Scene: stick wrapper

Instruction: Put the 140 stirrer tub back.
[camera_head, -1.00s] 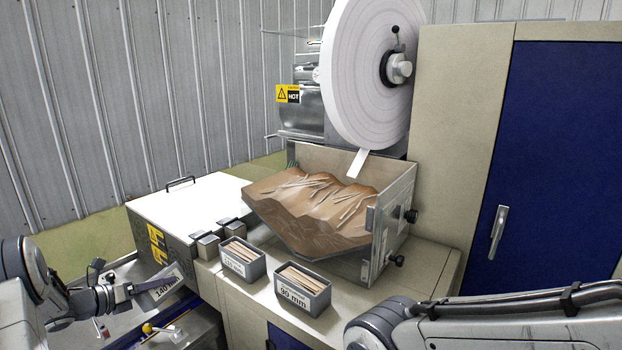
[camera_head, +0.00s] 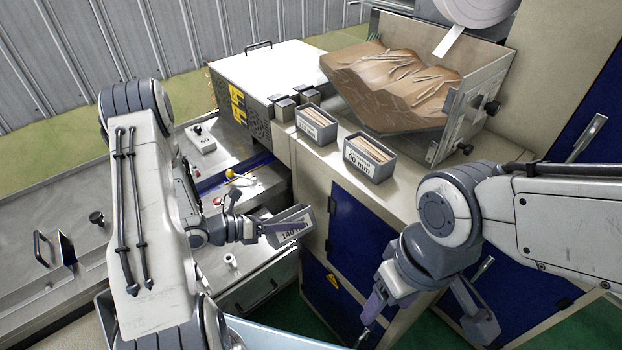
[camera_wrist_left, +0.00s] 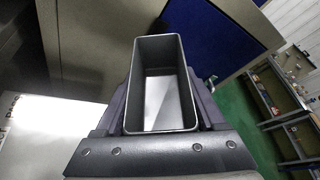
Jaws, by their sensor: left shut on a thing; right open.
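The 140 stirrer tub (camera_head: 291,229) is a small grey open box with a white label, held tilted in front of the counter. My left gripper (camera_head: 262,230) is shut on it. In the left wrist view I look into the tub (camera_wrist_left: 160,85), which seems empty. On the counter stand two grey tubs of sticks: the 90 mm tub (camera_head: 369,160) and, left of it, another tub (camera_head: 317,124) whose label is too small to read surely. My right gripper (camera_head: 371,318) is open and empty, low in front of the blue cabinet.
A tilted hopper (camera_head: 390,85) of sticks stands behind the tubs. Small metal blocks (camera_head: 284,105) sit left of them beside a white-topped box (camera_head: 265,72). Some counter surface (camera_head: 412,178) right of the 90 mm tub is bare. A light blue bin (camera_head: 285,336) lies below my left arm.

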